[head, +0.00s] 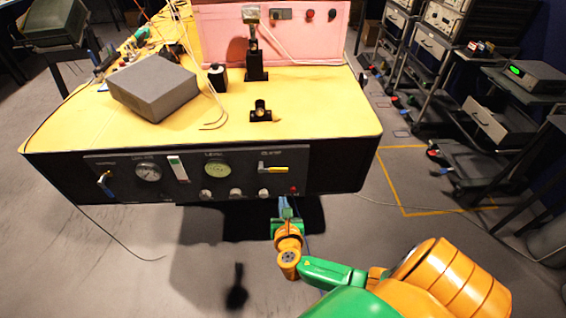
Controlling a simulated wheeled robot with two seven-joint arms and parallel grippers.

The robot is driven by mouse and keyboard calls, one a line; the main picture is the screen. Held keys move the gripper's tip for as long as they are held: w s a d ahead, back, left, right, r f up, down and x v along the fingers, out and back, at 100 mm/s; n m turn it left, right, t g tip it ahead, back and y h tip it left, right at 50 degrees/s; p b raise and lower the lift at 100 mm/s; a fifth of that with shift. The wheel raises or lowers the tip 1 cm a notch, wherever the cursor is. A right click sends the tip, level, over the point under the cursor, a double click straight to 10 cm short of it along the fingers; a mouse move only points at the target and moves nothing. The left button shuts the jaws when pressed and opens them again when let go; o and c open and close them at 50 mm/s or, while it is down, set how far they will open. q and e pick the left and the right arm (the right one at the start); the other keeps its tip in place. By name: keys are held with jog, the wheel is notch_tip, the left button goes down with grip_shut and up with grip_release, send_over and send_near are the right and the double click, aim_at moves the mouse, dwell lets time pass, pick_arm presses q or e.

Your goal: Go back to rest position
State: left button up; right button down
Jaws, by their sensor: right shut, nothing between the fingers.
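My right arm comes in from the lower right, orange and green. My right gripper (285,204) is shut and empty, in front of the yellow table's (330,118) black front panel, just below its lower edge. It looks small and partly in shadow; whether it touches the panel I cannot tell. My left gripper is not in view.
The front panel (120,185) has gauges, knobs and a yellow-handled valve. A grey foam block (153,91), black fixtures and a pink panel (322,48) are on the table. Equipment racks (425,50) stand at right. The floor at left is open.

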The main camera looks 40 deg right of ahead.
jog(key=shift+a, duration=0.25)
jog(key=shift+s+d, duration=0.1)
jog(key=s+a+f+m+g+y, duration=0.25)
jog(key=s+f+m+g, duration=0.45)
jog(key=s+f, duration=0.6)
jog(key=s+a+f+m+g+y, duration=0.2)
jog(key=s+f+m, duration=0.3)
jog(key=s+m, duration=0.4)
jog(key=s+a+f+m+g+y, duration=0.2)
jog(key=s+a+f+m, duration=0.3)
jog(key=s+m, duration=0.5)
jog(key=shift+s+f+y, duration=0.5)
jog(key=shift+f+y, duration=0.05)
jog(key=shift+f, duration=0.05)
